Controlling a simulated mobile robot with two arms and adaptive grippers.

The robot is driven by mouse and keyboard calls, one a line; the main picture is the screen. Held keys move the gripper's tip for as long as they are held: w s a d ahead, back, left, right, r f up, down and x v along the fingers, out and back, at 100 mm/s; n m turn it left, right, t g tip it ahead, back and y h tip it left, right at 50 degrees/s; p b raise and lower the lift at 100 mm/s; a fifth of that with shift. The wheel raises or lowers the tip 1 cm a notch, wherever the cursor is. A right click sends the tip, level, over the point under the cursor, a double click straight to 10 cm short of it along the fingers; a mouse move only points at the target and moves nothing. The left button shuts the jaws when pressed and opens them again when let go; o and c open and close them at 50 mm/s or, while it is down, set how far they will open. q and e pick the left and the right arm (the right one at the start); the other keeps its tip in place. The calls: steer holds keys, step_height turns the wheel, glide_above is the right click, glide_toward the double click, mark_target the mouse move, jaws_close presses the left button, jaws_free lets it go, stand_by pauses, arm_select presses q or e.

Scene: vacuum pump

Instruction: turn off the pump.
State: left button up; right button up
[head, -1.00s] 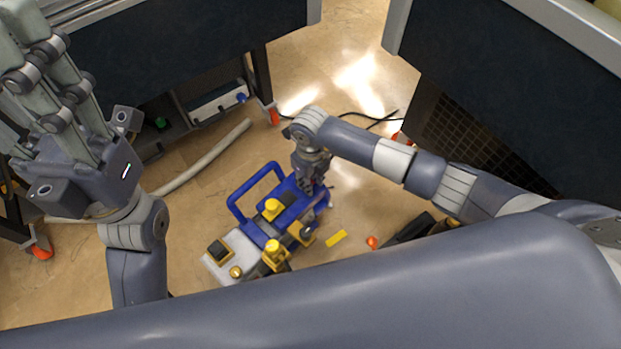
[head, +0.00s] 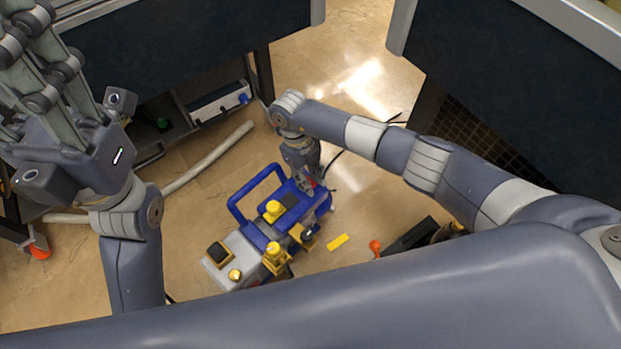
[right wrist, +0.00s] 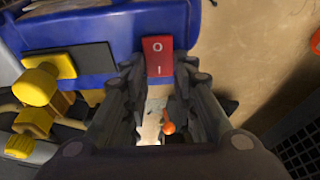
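The blue and grey vacuum pump (head: 262,236) stands on the floor in the head view, with a blue handle and yellow caps. In the right wrist view its blue body (right wrist: 100,28) carries a red rocker switch (right wrist: 157,57) marked O and I. My right gripper (head: 309,186) is at the far right end of the pump. In the right wrist view its two fingers (right wrist: 158,78) are apart and empty, with the switch showing between their tips; contact cannot be told. My left gripper (head: 55,100) is raised at the upper left, away from the pump, its fingertips cut off by the frame.
Dark benches stand at the upper left (head: 180,45) and right (head: 500,80). A pale hose (head: 208,160) lies on the floor left of the pump. A dark cable runs behind my right gripper.

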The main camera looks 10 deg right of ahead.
steer(key=o, duration=0.3)
steer(key=v, duration=1.2)
steer(key=shift+s, duration=0.1)
